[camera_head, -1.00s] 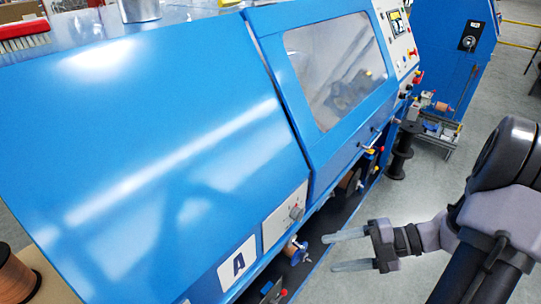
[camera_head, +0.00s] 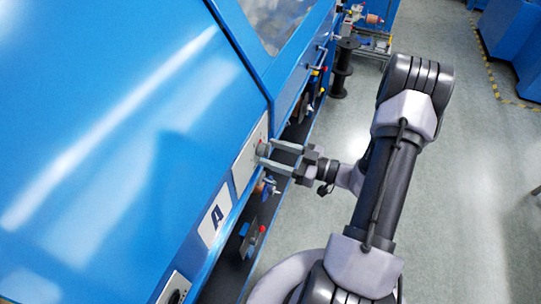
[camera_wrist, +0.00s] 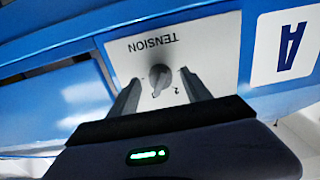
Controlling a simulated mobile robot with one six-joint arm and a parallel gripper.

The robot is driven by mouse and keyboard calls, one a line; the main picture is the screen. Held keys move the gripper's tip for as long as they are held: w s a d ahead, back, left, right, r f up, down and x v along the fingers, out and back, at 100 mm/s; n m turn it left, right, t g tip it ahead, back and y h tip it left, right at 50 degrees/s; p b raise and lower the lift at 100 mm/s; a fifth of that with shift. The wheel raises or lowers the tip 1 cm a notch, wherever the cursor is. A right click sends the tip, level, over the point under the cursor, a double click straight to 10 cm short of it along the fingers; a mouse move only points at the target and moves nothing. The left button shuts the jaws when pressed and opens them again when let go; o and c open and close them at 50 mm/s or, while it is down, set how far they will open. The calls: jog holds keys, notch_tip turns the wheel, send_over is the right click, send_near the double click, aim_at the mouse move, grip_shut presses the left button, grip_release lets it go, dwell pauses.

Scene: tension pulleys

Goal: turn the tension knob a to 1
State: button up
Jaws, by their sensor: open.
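The tension knob a (camera_wrist: 160,78) is a grey rotary knob on a white panel labelled TENSION (camera_wrist: 205,50), upside down in the wrist view. A mark like "2" shows beside the knob; the other marks are hidden or too small to read. The knob also shows in the head view (camera_head: 263,147), partly behind the fingers. My gripper (camera_wrist: 162,88) is open, with one finger on each side of the knob. It also shows in the head view (camera_head: 272,153) at the panel. I cannot tell whether the fingers touch the knob.
A plate with the letter A (camera_wrist: 285,46) is beside the panel. The blue machine cover (camera_head: 120,130) fills the left. A dark lower shelf (camera_head: 262,215) with small parts runs below the panel. Grey floor (camera_head: 465,180) is clear on the right.

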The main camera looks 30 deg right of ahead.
jog(key=shift+w+a, duration=0.35)
jog(key=shift+w, duration=0.1)
jog(key=shift+c, duration=0.5)
grip_shut()
